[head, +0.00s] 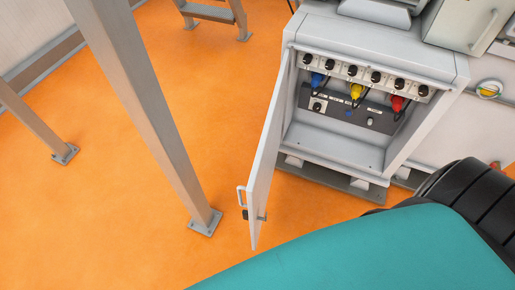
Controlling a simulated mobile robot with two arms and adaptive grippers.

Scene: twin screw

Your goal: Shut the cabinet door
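The cabinet (340,156) is a light grey box on the floor at the upper right. Its door (266,150) is hinged on the left side and stands wide open, swung out toward me. A small handle (241,196) and a dark latch sit near the door's lower free edge. Inside the cabinet are a row of black knobs, blue, yellow and red connectors and a dark panel (345,108). Neither of my grippers is in view.
A grey metal post (160,110) with a bolted foot stands left of the door. Steps (210,14) are at the top. A teal surface (370,250) and a black ribbed part (465,195) fill the lower right. Orange floor is clear between post and door.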

